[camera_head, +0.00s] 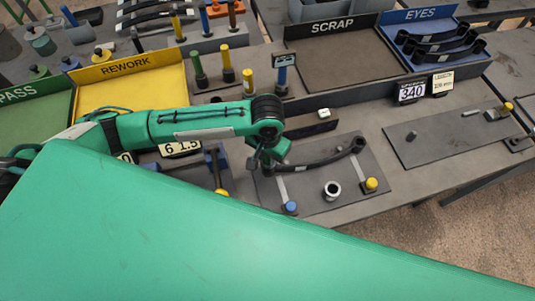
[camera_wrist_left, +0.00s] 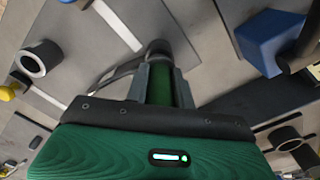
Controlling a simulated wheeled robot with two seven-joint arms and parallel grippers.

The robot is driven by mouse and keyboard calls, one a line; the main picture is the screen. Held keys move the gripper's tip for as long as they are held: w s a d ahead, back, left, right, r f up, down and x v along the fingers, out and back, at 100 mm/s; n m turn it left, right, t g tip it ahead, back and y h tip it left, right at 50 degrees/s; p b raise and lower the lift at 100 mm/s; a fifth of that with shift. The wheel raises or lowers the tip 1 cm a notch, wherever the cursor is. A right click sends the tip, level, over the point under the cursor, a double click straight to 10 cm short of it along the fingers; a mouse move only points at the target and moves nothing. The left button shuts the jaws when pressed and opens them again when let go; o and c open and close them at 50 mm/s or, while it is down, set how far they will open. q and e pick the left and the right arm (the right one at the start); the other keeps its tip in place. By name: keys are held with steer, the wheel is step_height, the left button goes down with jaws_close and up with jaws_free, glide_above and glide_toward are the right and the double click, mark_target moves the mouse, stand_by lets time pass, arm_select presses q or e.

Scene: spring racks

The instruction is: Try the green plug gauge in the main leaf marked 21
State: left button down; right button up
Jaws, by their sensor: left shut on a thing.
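My left gripper (camera_head: 268,163) is over the left part of the grey fixture plate (camera_head: 320,205). In the left wrist view the gripper (camera_wrist_left: 166,92) is shut on a green cylinder, the green plug gauge (camera_wrist_left: 180,92), which points down between the fingers. A dark curved leaf (camera_head: 325,160) lies on the plate, its right eye showing. Its left end is hidden behind the gripper in the head view. In the left wrist view a dark round eye (camera_wrist_left: 158,46) is at the gauge's far end; I cannot tell whether the gauge is inside it. No 21 mark is readable.
A pale ring (camera_head: 332,190), a yellow knob (camera_head: 371,184) and a blue knob (camera_head: 290,207) are on the plate. Coloured gauges stand behind, including another green one (camera_head: 200,70).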

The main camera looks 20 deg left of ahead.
arm_select(q)
steer(key=shift+f, duration=0.5)
stand_by(0.4)
steer(key=shift+f, duration=0.35)
steer(key=shift+r, duration=0.15)
stand_by(0.7)
steer(key=shift+r+p, duration=1.05)
steer(key=shift+p, duration=0.5)
steer(key=shift+r+p, duration=1.95)
steer(key=shift+p, duration=0.7)
